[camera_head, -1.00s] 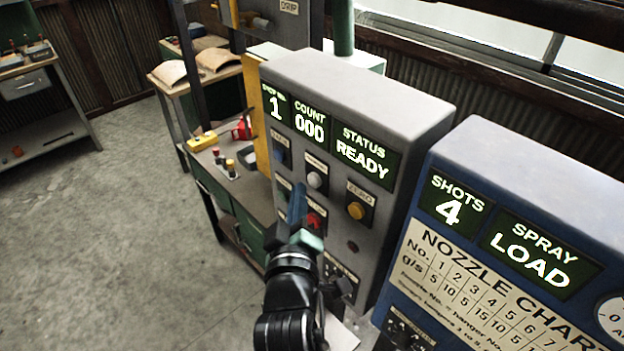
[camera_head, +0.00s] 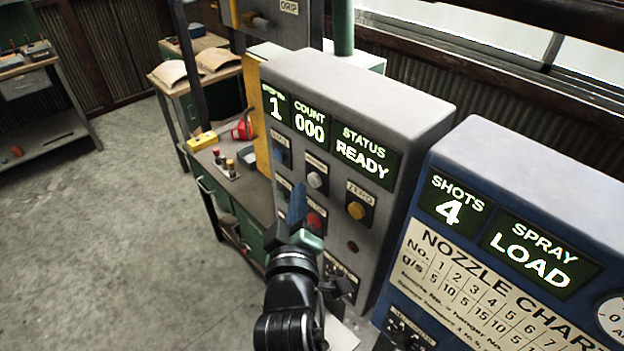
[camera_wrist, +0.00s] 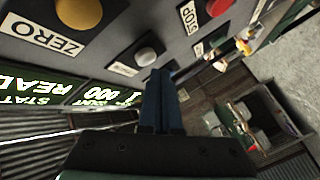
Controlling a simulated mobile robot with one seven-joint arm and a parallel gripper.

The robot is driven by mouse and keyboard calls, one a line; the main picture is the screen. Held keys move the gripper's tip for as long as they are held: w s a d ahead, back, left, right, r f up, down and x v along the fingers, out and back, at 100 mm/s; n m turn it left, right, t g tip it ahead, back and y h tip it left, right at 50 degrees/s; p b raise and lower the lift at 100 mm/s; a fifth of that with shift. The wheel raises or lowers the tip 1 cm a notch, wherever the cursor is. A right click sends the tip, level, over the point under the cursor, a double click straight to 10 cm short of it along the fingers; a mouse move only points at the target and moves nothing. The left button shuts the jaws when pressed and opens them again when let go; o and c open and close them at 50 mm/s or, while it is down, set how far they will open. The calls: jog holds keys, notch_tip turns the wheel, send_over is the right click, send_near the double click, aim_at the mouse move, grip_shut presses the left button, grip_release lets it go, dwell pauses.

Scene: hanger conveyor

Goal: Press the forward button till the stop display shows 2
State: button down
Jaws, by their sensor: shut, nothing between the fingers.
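The grey control box (camera_head: 372,108) carries a lit stop display (camera_head: 275,108) reading 1. Beside it are COUNT 000 and STATUS READY. I cannot read which button is forward. My gripper (camera_head: 297,192) is shut and empty in front of the lower left buttons and partly hides that area. In the wrist view its fingers (camera_wrist: 163,85) point at the panel, near the white button (camera_wrist: 146,57) and below the red STOP button (camera_wrist: 217,8). Contact cannot be told.
A blue box (camera_head: 520,175) with SHOTS 4 and SPRAY LOAD displays and a nozzle chart stands close on the right. A bench (camera_head: 257,200) with small coloured items is behind on the left. Open floor (camera_head: 110,240) lies left.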

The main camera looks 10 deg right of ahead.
jog(key=shift+w+d, duration=0.3)
jog(key=shift+d, duration=0.05)
